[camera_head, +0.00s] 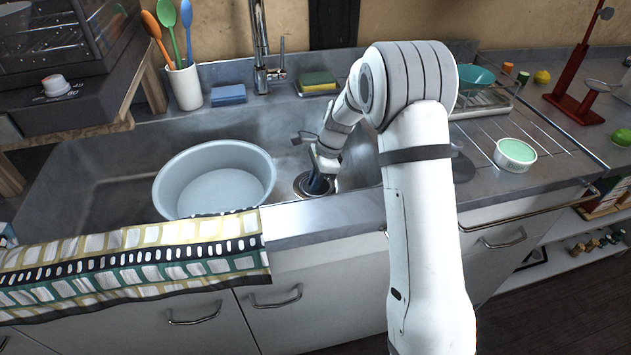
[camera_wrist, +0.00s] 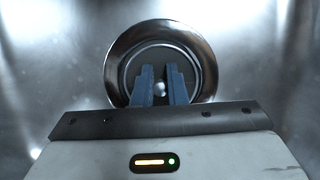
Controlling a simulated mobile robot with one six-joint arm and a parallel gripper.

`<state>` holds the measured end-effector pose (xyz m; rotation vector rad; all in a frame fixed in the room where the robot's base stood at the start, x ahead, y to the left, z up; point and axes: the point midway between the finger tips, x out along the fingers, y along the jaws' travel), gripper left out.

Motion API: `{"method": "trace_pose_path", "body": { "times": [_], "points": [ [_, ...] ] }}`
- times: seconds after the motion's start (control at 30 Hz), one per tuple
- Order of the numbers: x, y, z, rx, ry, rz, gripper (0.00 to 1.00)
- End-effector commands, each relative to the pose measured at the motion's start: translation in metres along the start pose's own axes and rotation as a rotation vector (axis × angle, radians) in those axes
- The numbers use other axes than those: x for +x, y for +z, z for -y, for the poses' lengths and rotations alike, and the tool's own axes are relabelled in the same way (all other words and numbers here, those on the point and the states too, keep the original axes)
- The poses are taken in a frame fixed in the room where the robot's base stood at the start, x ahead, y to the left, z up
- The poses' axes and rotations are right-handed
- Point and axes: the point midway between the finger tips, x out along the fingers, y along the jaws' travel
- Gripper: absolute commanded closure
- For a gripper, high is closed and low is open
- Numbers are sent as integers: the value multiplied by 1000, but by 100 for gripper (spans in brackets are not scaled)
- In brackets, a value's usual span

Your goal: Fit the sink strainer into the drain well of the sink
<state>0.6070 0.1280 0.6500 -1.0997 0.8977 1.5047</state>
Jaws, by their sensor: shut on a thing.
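The drain well (camera_wrist: 118,60) shows in the wrist view as a shiny round metal rim in the sink floor. In the head view the drain well (camera_head: 301,190) lies right of the grey basin, partly behind my gripper (camera_head: 318,184). The sink strainer (camera_wrist: 143,62) looks like a dark round disc with a small pale knob, inside the ring of the rim as seen from above. My gripper (camera_wrist: 161,92) points down, its blue fingers shut on the knob. The fingers hide the disc's near part, so I cannot tell whether the strainer sits flush or slightly above.
A large grey basin (camera_head: 222,178) stands in the sink just left of the drain. A patterned towel (camera_head: 130,268) hangs over the front edge. Sponges (camera_head: 228,94) and a faucet (camera_head: 262,45) are at the back. A bowl (camera_head: 515,153) stands on the right drainboard.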

Motion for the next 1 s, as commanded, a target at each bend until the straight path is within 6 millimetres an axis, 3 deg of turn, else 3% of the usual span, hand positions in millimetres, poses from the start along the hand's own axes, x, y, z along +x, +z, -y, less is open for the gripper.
{"method": "trace_pose_path", "body": {
  "times": [0.03, 0.07, 0.3, 0.57, 0.77, 1.0],
  "points": [
    [2, -1, 0, 1, 1, 0, 100],
    [2, -1, 0, 1, 1, 0, 87],
    [2, -1, 0, 1, 1, 0, 67],
    [0, 0, 0, 1, 0, 0, 66],
    [-28, 0, 1, 2, -3, 1, 66],
    [-81, 0, 0, 2, -3, 0, 66]
  ]
}}
